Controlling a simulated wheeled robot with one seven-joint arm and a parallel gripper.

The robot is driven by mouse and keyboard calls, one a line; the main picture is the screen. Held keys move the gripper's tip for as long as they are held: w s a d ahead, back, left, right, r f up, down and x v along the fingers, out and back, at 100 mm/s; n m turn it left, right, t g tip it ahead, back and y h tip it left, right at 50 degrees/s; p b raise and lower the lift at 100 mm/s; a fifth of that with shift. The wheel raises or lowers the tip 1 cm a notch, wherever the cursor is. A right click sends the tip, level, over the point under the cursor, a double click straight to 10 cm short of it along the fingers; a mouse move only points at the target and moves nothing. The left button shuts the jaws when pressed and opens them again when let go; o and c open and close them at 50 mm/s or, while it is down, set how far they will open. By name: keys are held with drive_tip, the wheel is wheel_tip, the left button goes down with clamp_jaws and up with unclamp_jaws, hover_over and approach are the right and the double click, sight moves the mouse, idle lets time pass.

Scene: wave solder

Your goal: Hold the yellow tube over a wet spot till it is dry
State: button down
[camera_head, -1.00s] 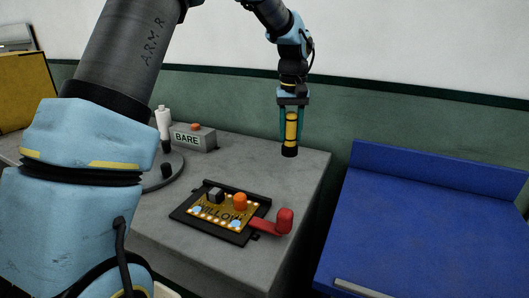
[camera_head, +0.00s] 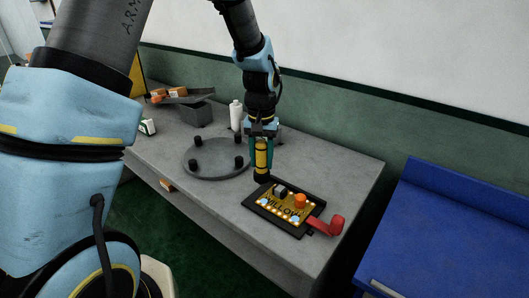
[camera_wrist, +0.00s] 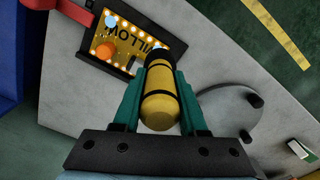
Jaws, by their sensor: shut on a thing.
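My gripper (camera_head: 262,152) is shut on the yellow tube (camera_head: 261,163), which has black bands and a black lower end. The tube is upright, just beyond the upper-left corner of the gold board (camera_head: 288,208) lettered WILLOW. Pale blue spots show on the board, one at its left end (camera_head: 264,202) and one near its front right (camera_head: 295,219). In the wrist view the tube (camera_wrist: 160,108) sits between both fingers, and its far end overlaps the board's edge (camera_wrist: 128,48). I cannot tell its height above the board.
The board lies in a black frame (camera_head: 288,232) with a red handle (camera_head: 332,226) and carries an orange part (camera_head: 299,201) and a black block. A round grey plate (camera_head: 215,172) with black posts lies left. A white bottle (camera_head: 236,116) stands behind. Bare table lies right.

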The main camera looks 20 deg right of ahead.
idle(0.3)
drive_tip(key=shift+d+f+b, duration=0.1)
drive_tip(key=shift+f+b, duration=2.5)
drive_tip(key=shift+f, duration=1.65)
drive_tip(key=shift+r+p, duration=2.95)
drive_tip(key=shift+r, duration=1)
